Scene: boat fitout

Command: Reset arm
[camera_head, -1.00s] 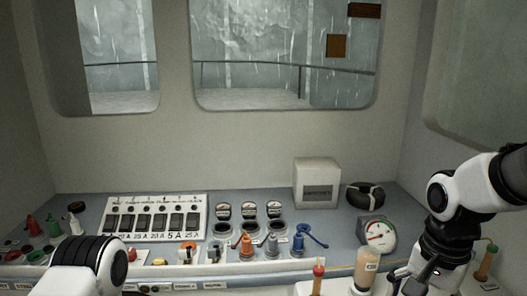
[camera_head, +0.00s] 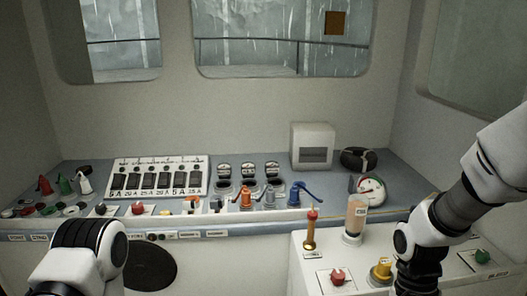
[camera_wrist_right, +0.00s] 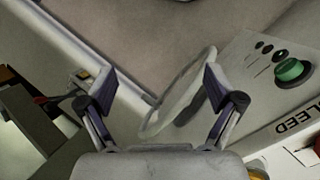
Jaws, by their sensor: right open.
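My right gripper (camera_wrist_right: 157,85) is open in the right wrist view, with nothing between its fingers. Below its fingers are pale panel surfaces and a thin light rounded edge, whose nature I cannot tell. A green knob (camera_wrist_right: 291,71) on a panel marked BLEED lies to the right of the fingers, apart from them. In the head view my right arm (camera_head: 440,225) reaches down on the right, and its gripper is out of sight below the frame. My left arm (camera_head: 80,255) shows at the lower left, without its gripper.
The blue-grey console (camera_head: 230,210) carries a switch panel (camera_head: 155,177), levers, a white box (camera_head: 313,146), a black coil (camera_head: 358,159) and a round gauge (camera_head: 370,188). The nearer right panel holds a bottle (camera_head: 355,217), a red-topped handle (camera_head: 311,230), a red knob (camera_head: 338,277) and a yellow knob (camera_head: 381,270).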

